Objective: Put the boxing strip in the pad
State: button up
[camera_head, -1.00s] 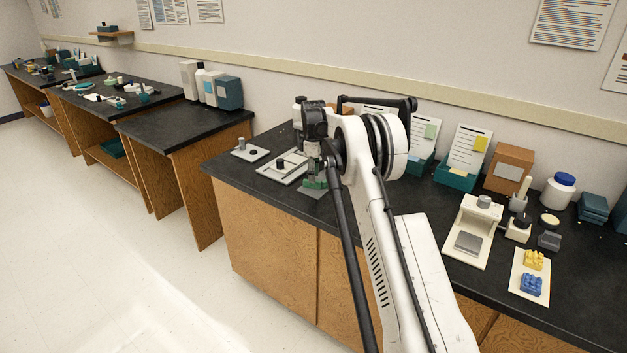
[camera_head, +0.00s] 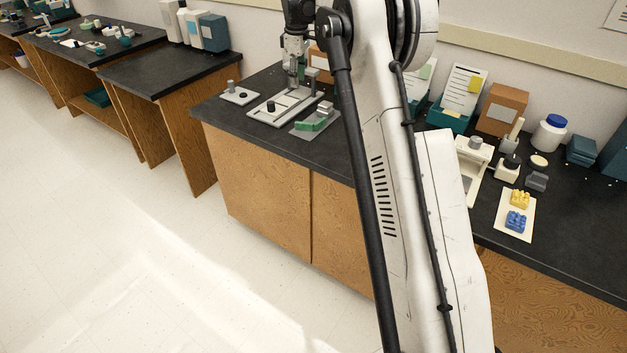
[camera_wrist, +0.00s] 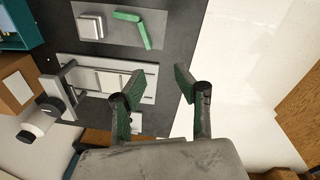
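A green bent strip, apparently the boxing strip (camera_head: 311,125), lies on a flat grey mat (camera_head: 300,134), apparently the pad, near the bench's front edge. The strip (camera_wrist: 132,17) shows as an angled piece in the wrist view, on the grey mat (camera_wrist: 118,42) beside a pale metal block (camera_wrist: 91,27). My gripper (camera_wrist: 155,88) is open with nothing between its green-padded fingers. In the head view my gripper (camera_head: 292,82) hangs above the pale slotted frame, left of and behind the strip. My arm hides part of the bench.
The pale slotted frame (camera_head: 266,115) and a small plate with posts (camera_head: 240,96) stand left of the mat. A brown box (camera_head: 502,109), a white jar (camera_head: 549,133) and a card with yellow and blue blocks (camera_head: 513,235) sit on the right.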

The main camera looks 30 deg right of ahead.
jog(key=s+a+r+m+t, duration=0.15)
jog(key=s+a+r, duration=0.25)
jog(key=s, duration=0.4)
jog(key=s+a+r+m+t, duration=0.1)
jog(key=s+a+r+m, duration=0.1)
jog(key=s+a+r, duration=0.45)
jog(key=s+a+r+m+t, duration=0.1)
jog(key=s+a+r, duration=0.1)
jog(key=s, duration=0.8)
jog(key=s+a+f+m+t, duration=0.1)
jog(key=s+a+f, duration=0.1)
jog(key=s, duration=0.6)
jog(key=s+a+f+m, duration=0.2)
jog(key=s+f, duration=0.3)
jog(key=s, duration=0.3)
jog(key=s+a+f+m+t, duration=0.1)
jog(key=s+a+f, duration=0.1)
jog(key=s, duration=0.6)
jog(key=shift+s+a+f+t, duration=0.35)
jog(key=shift+s+a+f, duration=0.05)
jog(key=shift+f, duration=0.35)
jog(key=shift+m, duration=0.25)
